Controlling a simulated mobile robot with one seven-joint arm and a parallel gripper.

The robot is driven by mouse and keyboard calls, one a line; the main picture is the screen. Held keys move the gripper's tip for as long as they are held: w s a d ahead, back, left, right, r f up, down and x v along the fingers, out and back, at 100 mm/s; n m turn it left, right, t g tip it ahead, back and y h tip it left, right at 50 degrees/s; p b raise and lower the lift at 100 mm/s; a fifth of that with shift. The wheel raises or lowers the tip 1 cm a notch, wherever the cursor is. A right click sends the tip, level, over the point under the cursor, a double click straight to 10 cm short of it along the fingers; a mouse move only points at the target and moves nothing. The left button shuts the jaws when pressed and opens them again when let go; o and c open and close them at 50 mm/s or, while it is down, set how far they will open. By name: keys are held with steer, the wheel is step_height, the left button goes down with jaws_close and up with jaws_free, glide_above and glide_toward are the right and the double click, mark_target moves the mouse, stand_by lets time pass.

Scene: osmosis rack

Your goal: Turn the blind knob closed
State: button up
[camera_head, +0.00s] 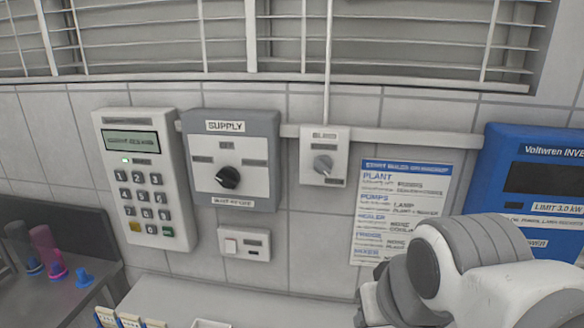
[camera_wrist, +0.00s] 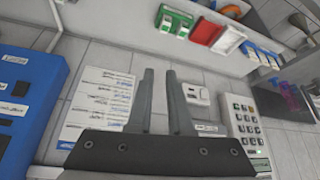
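The blind knob (camera_head: 323,163) is a small grey dial on a pale wall box (camera_head: 335,139) labelled BLIND, in the middle of the head view. A thin rod runs up from this box to the slatted blind (camera_head: 390,45). I cannot make out the knob in the wrist view; my gripper seems to cover that part of the wall. My gripper (camera_wrist: 158,72) shows in the wrist view with its two grey fingers apart and nothing between them. In the head view only my arm shows, at the lower right, apart from the knob.
Left of the blind box are the SUPPLY box (camera_head: 258,151) with a black knob, a keypad (camera_head: 143,222) and a small switch (camera_head: 232,245). Right are a printed notice (camera_head: 398,210) and a blue inverter (camera_head: 540,150). A pale surface (camera_head: 270,308) runs below.

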steer(key=o, duration=1)
steer(key=w+a+m+t, duration=0.1)
steer(key=w+a, duration=0.1)
steer(key=w+a+r+m+t+y, duration=0.1)
steer(key=w+a, duration=0.1)
steer(key=w+a+m+y+b, duration=0.1)
steer(key=w+a, duration=0.1)
steer(key=shift+w+r+m+t, duration=0.15)
steer(key=shift+m+t, duration=0.15)
steer(key=shift+t, duration=0.1)
steer(key=shift+c, duration=0.2)
steer(key=shift+o, duration=0.2)
steer(key=w+a+m, duration=0.1)
steer(key=w+r+m+t, duration=0.1)
steer(key=w+a+m+t+y, duration=0.1)
steer(key=shift+w+a+r+b, duration=0.1)
steer(key=shift+a+r+b, duration=0.25)
steer(key=shift+b, duration=0.05)
steer(key=m+t+h+b, duration=0.3)
steer(key=m+t+h, duration=0.45)
steer(key=m, duration=1.65)
glide_toward(322, 169)
steer(key=shift+g, duration=0.35)
steer(key=p+x, duration=0.1)
steer(key=x, duration=0.2)
steer(key=p+x, duration=0.1)
steer(key=x, duration=0.2)
steer(key=p+x, duration=0.1)
steer(key=x, duration=0.2)
steer(key=shift+w+r, duration=0.3)
